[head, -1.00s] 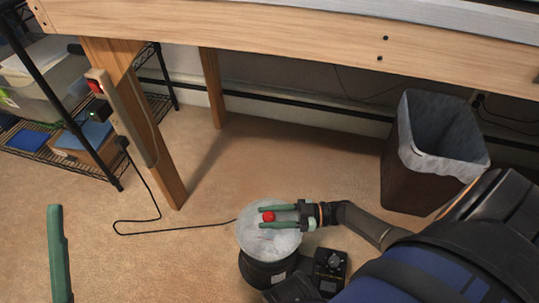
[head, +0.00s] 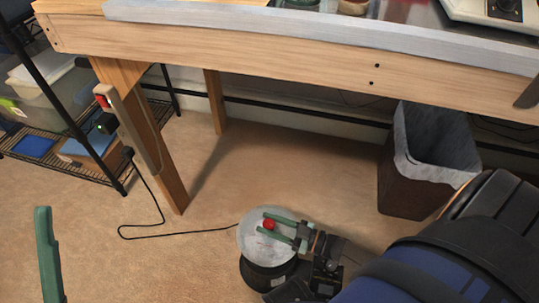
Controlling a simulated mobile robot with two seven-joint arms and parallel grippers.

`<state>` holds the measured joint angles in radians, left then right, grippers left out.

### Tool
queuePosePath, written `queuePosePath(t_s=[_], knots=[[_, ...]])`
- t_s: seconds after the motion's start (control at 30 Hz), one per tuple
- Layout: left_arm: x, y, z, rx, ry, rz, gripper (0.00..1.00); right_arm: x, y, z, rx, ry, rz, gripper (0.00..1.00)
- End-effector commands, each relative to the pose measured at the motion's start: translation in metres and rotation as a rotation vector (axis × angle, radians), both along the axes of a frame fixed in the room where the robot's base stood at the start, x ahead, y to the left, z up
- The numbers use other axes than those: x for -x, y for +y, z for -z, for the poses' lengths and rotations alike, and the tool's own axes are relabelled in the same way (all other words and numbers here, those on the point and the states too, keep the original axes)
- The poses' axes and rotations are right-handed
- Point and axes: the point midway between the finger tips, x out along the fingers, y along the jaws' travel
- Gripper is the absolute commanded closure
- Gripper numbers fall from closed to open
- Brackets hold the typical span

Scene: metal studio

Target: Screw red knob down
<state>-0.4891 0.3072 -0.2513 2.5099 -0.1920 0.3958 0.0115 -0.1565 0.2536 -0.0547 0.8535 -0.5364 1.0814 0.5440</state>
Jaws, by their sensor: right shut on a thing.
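The red knob (head: 269,225) sits in the middle of a pale, round, clear-looking lid (head: 252,241) on a black drum-shaped machine (head: 262,274) on the floor, low in the head view. My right gripper (head: 268,226) comes in from the lower right, with a green finger on each side of the knob, shut on it. Part of my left gripper (head: 47,255) shows at the lower left as green finger pieces, well away from the machine. Its opening cannot be made out.
A wooden workbench (head: 220,48) spans the top, with a leg (head: 165,165) at left carrying a power strip (head: 128,128). A black cord (head: 160,205) runs over the floor towards the machine. A lined bin (head: 408,185) stands right. A wire shelf (head: 60,160) is at left. Carpet between is clear.

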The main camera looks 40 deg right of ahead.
Motion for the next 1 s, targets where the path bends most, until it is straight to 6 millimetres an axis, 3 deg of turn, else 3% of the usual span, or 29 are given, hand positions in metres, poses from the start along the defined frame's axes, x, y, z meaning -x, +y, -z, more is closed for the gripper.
queuePosePath(t_s=[0.4,0.93,0.97,1.0], knots=[[0.0007,0.0004,-0.0122,0.002,-0.002,0.008,0.16,0.0006,0.0003,0.0003,0.000,0.002,0.203,1.00],[0.0005,0.0010,-0.0138,0.008,-0.004,0.006,0.16,0.0003,0.0003,0.0008,0.002,0.000,0.231,1.00],[0.0006,0.0011,-0.0139,0.008,-0.004,0.006,0.16,0.0003,0.0003,0.0008,0.002,0.000,0.231,0.55],[0.0005,0.0012,-0.0140,0.009,-0.004,0.005,0.16,0.0002,0.0003,0.0007,0.002,0.000,0.230,0.51]])
